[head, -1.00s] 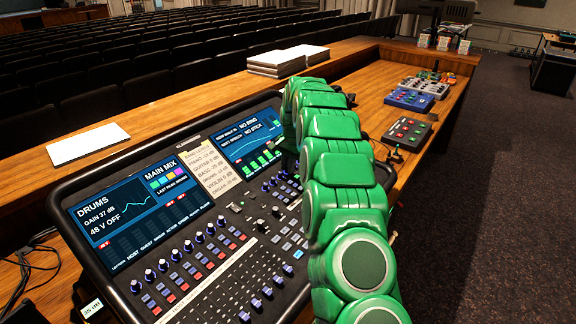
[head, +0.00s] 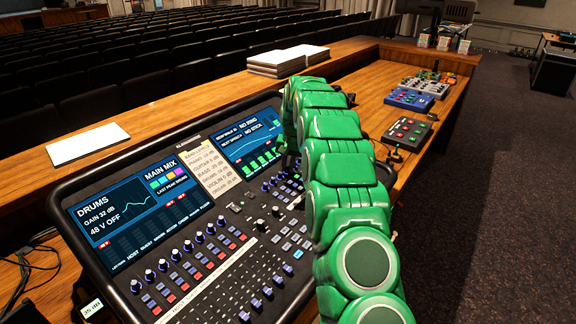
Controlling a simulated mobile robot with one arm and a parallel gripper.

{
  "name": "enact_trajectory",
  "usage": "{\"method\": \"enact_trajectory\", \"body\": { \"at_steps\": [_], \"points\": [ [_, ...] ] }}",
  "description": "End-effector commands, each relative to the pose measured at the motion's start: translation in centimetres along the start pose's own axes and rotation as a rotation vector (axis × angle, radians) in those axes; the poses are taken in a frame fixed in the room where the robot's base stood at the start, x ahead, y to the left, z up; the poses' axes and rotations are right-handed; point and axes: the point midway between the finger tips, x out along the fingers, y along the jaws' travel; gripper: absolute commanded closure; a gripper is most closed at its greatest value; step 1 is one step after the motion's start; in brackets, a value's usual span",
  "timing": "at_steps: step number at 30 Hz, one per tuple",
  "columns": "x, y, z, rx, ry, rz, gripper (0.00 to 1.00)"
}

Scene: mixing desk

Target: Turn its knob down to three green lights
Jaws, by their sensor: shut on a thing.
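The mixing desk (head: 262,216) stands tilted in front of me, with rows of blue-capped knobs and faders. Its left screen (head: 130,207) reads DRUMS, GAIN 32 dB, 48 V OFF. Its right screen (head: 247,134) shows a curve and several short green bars along its lower edge. My green arm reaches over the desk's right side. My gripper (head: 291,157) is at the arm's far end, beside the right screen, mostly hidden behind my own links. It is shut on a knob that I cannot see. Which knob it is cannot be told.
White sheets (head: 88,144) and a paper stack (head: 289,60) lie on the wooden ledge. Small pedal boxes, one red-buttoned (head: 407,133) and one blue (head: 409,99), stand to the right. Rows of seats fill the background.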

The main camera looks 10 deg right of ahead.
Motion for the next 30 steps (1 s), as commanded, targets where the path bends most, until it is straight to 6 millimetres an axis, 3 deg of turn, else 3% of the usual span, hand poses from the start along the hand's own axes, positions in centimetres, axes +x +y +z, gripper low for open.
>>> {"method": "enact_trajectory", "body": {
  "at_steps": [21, 22, 24, 26, 30],
  "points": [
    [-0.07, -0.04, -0.03, -0.089, -0.002, -0.001, 1.00],
    [-0.07, -0.04, -0.04, -0.089, -0.002, -0.001, 0.78],
    [-0.06, -0.03, -0.03, -0.089, -0.002, -0.001, 0.67],
    [-0.06, -0.03, -0.03, -0.089, -0.002, -0.001, 0.58],
    [-0.04, -0.02, -0.02, -0.089, -0.002, 0.000, 0.57]
  ]
}}
